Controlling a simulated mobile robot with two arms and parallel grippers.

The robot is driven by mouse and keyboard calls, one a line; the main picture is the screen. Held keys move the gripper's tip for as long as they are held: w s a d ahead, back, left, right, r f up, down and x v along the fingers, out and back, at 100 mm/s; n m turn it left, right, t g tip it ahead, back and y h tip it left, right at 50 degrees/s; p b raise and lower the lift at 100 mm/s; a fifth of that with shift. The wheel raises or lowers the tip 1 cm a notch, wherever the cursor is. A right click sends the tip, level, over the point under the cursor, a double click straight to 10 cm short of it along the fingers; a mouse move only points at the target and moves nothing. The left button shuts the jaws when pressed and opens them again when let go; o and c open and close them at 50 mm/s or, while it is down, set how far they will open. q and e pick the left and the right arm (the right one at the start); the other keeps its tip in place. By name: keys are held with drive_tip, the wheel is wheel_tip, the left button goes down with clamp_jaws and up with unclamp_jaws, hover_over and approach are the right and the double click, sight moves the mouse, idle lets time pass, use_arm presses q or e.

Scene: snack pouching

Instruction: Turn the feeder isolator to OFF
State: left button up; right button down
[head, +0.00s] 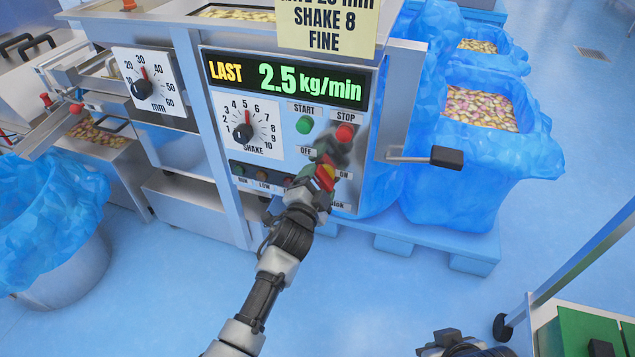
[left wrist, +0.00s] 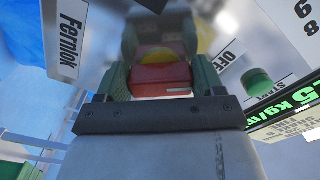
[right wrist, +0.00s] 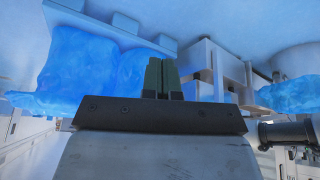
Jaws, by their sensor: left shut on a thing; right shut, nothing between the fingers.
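The feeder isolator, a red handle on a yellow plate (head: 327,176), is at the lower right of the machine's control panel (head: 283,135). An OFF label (head: 306,152) is at its upper left and an ON label (head: 344,175) at its right. My left gripper (head: 322,172) is at the isolator, shut on it. In the left wrist view the red handle (left wrist: 160,78) sits between the green fingers, with yellow behind it. The handle's exact angle is hard to tell. In the right wrist view my right gripper (right wrist: 160,78) is shut and empty.
Green START (head: 304,125) and red STOP (head: 345,132) buttons are just above the isolator. The SHAKE dial (head: 243,132) is to the left. A black-ended lever (head: 446,157) sticks out at right. Blue-lined bins (head: 470,175) stand beyond it. A cart (head: 540,318) is at lower right.

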use_arm(q)
drive_tip(key=o, duration=0.9)
drive_tip(key=shift+o, duration=0.2)
drive_tip(key=p+v, duration=0.1)
drive_tip(key=v, duration=0.3)
drive_tip(key=shift+s, duration=0.1)
drive_tip(key=p, duration=0.2)
approach(317, 184)
drive_tip(key=shift+s+a+f, duration=0.1)
drive_tip(key=shift+s, duration=0.2)
use_arm(e)
drive_tip(key=shift+s+d+r+g, duration=0.2)
drive_tip(key=shift+s+r+g, duration=0.2)
drive_tip(key=shift+s, duration=0.2)
drive_tip(key=shift+s+d+r+g, duration=0.15)
drive_tip(key=shift+s+r+g, duration=0.25)
drive_tip(key=shift+s, duration=0.15)
